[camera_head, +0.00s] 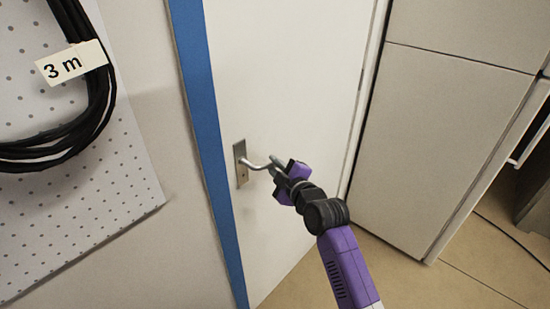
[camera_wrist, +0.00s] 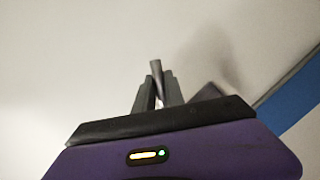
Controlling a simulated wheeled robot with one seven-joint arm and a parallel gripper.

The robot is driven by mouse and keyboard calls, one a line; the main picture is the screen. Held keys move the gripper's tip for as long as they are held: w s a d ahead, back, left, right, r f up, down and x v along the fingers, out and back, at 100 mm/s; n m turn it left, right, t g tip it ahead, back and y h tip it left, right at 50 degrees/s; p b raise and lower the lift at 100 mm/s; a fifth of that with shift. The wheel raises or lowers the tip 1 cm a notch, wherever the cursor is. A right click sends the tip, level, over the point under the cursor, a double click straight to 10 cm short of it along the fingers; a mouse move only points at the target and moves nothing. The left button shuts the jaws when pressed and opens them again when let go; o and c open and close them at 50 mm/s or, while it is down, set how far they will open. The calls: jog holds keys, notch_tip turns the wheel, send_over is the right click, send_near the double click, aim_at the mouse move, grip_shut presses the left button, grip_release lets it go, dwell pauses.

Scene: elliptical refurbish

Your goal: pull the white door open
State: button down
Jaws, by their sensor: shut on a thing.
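The white door (camera_head: 290,75) fills the middle of the head view and the background of the wrist view (camera_wrist: 90,60). Its metal lever handle (camera_head: 252,166) sticks out from a plate (camera_head: 240,165) near the door's left edge. My gripper (camera_head: 277,166) is shut on the outer end of the lever. In the wrist view my fingertips (camera_wrist: 159,86) close around the grey lever (camera_wrist: 157,68), whose end shows above them. Most of the gripped part is hidden by the fingers. I cannot tell whether the door stands slightly ajar.
A blue frame strip (camera_head: 205,110) runs along the door's left side. Left of it hangs a perforated board (camera_head: 95,200) with a black cable coil (camera_head: 95,110) and a "3 m" label (camera_head: 72,63). A pale cabinet (camera_head: 440,120) stands at right. The tan floor (camera_head: 420,285) is clear in front.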

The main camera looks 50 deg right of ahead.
jog(key=shift+a+f+m+g+y+p, duration=0.4)
jog(key=shift+a+f+m, duration=0.15)
jog(key=shift+f+m, duration=0.35)
jog(key=shift+r, duration=0.1)
